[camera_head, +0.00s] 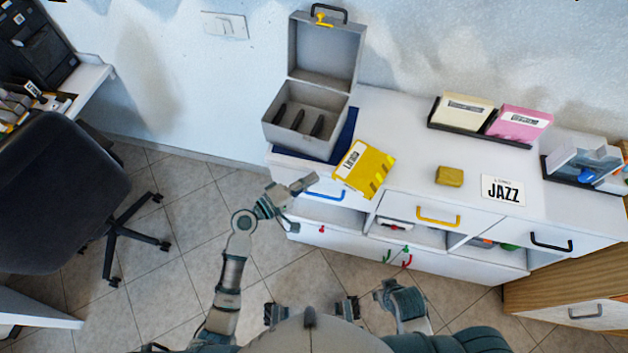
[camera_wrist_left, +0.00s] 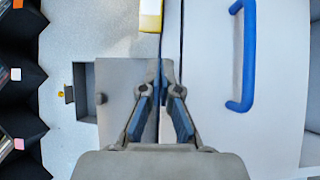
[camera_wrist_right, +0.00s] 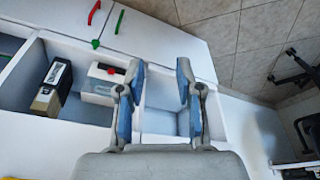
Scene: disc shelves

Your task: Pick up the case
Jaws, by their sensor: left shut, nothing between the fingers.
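A yellow case (camera_head: 367,168) with a white label lies at the cabinet's front edge, slightly overhanging it. A grey box-like case (camera_head: 300,117) stands open behind it on a dark blue base, its lid raised and dark slots inside. My left gripper (camera_head: 312,181) is shut and empty, left of the yellow case and in front of the cabinet, near the blue handle (camera_head: 325,196). In the left wrist view its fingertips (camera_wrist_left: 162,75) are close together, with a yellow-and-white edge (camera_wrist_left: 150,15) above. My right gripper (camera_wrist_right: 160,75) is open and empty, low before the cabinet shelves.
A dark office chair (camera_head: 60,190) stands left. Tiled floor lies between.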

